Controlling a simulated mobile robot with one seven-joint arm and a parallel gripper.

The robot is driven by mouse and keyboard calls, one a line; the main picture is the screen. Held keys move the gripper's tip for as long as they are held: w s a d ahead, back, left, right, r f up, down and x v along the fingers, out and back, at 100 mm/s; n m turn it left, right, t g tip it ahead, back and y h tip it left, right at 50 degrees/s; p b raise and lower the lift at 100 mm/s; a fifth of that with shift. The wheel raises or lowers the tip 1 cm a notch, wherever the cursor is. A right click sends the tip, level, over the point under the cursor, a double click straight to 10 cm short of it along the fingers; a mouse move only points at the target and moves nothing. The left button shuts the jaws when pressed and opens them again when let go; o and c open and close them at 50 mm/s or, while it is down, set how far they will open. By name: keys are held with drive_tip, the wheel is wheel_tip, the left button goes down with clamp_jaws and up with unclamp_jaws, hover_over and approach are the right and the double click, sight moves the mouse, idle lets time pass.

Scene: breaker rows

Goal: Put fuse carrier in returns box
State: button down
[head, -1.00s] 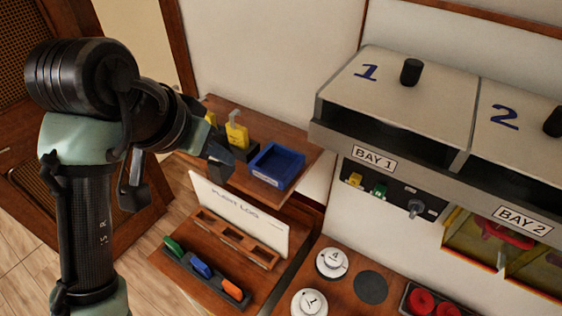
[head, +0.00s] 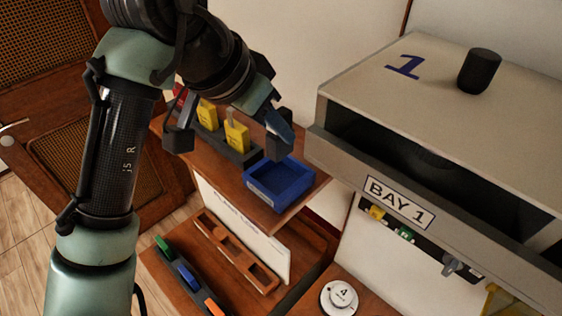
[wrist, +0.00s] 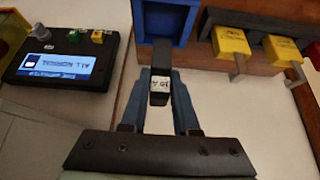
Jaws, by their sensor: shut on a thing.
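My gripper (wrist: 160,92) is shut on a small dark fuse carrier (wrist: 160,60) with a white label in the wrist view. In the head view my gripper (head: 279,133) is above the back edge of the blue box (head: 268,194), which appears to be the returns box. The blue box (wrist: 183,22) is at the top of the wrist view, with the carrier's far end overlapping its near edge in the picture. I cannot tell the height of the carrier above the box. In the head view the carrier is a dark, partly hidden shape below the fingers.
Yellow padlocks (head: 237,137) stand in a dark rack beside the blue box on a wooden shelf (head: 214,166). The bay 1 housing (head: 398,204) is close on the right. A panel with a lit screen (wrist: 68,66) is at left in the wrist view.

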sight(271, 156)
drive_tip(key=shift+f+p, duration=0.75)
drive_tip(key=shift+f, duration=2.5)
drive_tip(key=c, duration=0.7)
unclamp_jaws()
drive_tip(key=shift+f, duration=0.1)
drive_tip(key=shift+o, duration=0.2)
